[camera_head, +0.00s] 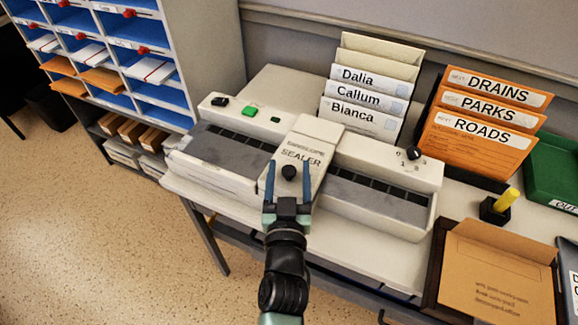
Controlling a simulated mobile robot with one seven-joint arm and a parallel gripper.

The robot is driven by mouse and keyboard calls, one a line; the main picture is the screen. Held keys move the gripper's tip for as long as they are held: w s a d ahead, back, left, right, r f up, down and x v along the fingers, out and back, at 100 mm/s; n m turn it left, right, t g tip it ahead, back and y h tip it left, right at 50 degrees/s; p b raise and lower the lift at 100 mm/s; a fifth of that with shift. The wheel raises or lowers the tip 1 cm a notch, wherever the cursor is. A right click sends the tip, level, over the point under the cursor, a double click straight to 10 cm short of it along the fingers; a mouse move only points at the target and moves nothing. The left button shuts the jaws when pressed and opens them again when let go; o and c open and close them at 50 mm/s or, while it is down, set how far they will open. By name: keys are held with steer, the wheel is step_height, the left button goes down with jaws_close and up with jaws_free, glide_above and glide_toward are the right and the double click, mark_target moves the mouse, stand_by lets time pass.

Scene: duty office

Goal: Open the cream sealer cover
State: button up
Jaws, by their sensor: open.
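The cream sealer (221,172) is a long low machine on the table, with a dark slot strip along its length. Its cover (304,140), a cream block labelled SEALER, lies across the middle and looks closed. A dark round knob (289,172) stands near the cover's front end. My gripper (289,182) is over the front of the cover, with its two blue fingers open, one on each side of the knob. I cannot tell whether the fingers touch the knob.
Behind the sealer stand white envelopes (361,100) labelled Dalia, Callum and Bianca, and orange folders (470,143). At the right are a green tray (554,170), a yellow-handled stamp (506,200) and a brown envelope (497,275) in a dark tray. Blue pigeonholes (163,97) stand at the left.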

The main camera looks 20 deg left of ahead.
steer(key=shift+w+a, duration=0.15)
steer(key=shift+w, duration=0.2)
steer(key=shift+c, duration=0.2)
jaws_close()
stand_by(1.1)
